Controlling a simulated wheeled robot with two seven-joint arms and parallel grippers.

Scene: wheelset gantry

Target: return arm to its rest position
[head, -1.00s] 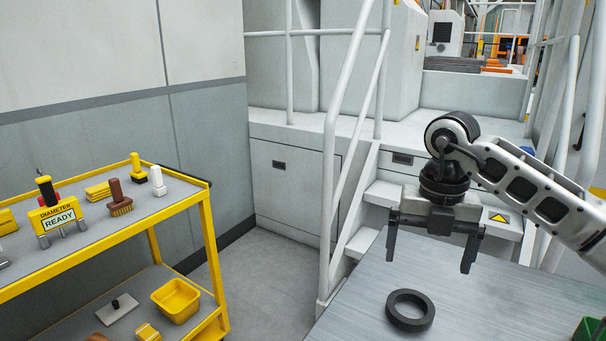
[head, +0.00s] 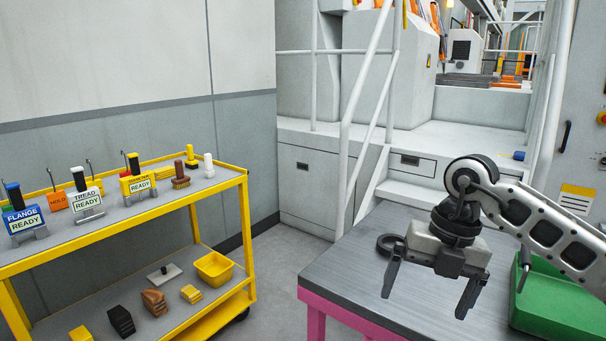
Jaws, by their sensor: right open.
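My right arm comes in from the right edge. Its gripper (head: 425,300) is open and empty, with its two dark fingers spread and pointing down. It hangs over the grey table (head: 340,274) near the table's front part. A dark ring (head: 384,246) lies on the table behind the gripper, partly hidden by it. I see no contact between the fingers and the ring. My left gripper does not show.
A green bin (head: 560,305) stands on the table at the right. A yellow trolley (head: 246,225) at the left carries gauges labelled FLANGE, TREAD and DIAMETER, plus brushes and a yellow tray (head: 214,268). White steps and railings (head: 345,130) rise behind the table.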

